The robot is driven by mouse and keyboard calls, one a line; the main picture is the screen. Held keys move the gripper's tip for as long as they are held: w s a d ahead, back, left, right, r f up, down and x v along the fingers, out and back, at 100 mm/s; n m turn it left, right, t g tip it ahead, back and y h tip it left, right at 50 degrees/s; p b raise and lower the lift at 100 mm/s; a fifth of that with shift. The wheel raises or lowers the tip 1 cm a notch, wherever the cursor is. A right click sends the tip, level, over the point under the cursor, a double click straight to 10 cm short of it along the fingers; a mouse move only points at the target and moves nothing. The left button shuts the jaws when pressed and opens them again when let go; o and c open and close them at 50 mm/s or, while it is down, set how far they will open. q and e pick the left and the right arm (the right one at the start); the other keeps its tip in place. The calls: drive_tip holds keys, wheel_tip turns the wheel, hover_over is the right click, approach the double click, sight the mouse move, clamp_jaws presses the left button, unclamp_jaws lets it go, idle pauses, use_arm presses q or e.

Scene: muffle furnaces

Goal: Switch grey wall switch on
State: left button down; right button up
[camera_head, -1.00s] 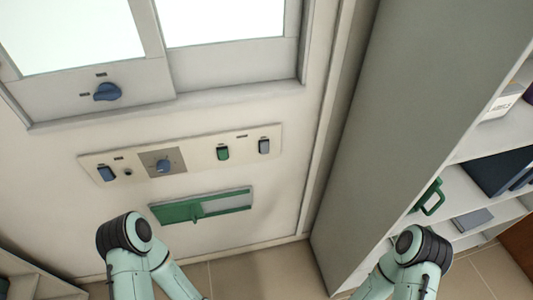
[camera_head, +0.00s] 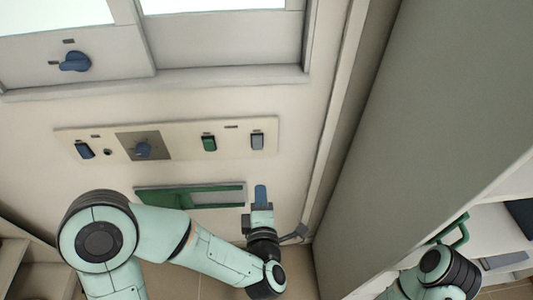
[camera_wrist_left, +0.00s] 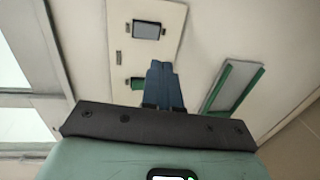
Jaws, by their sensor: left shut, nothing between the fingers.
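The grey wall switch (camera_head: 257,139) is at the right end of a cream panel (camera_head: 185,133) on the wall in the head view. It also shows near the top of the left wrist view (camera_wrist_left: 148,30). My left gripper (camera_head: 260,190) has its blue fingers shut and empty, below the grey switch and apart from it in the head view. In the left wrist view the fingers (camera_wrist_left: 160,68) point up the picture, in front of the wall and beside the green switch (camera_wrist_left: 136,83).
The panel also carries a blue knob (camera_head: 142,150) and a dark blue switch (camera_head: 84,150). A green-framed slot (camera_head: 160,198) is below it. A larger blue knob (camera_head: 75,61) sits above. A tall grey cabinet side (camera_head: 420,120) stands right.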

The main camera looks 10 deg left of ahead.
sight(258, 149)
use_arm(q)
drive_tip(key=shift+s+r, duration=0.1)
drive_tip(key=shift+r, duration=0.25)
drive_tip(key=p+x, duration=0.2)
drive_tip(key=x, duration=1.2)
drive_tip(key=shift+a+r, duration=0.1)
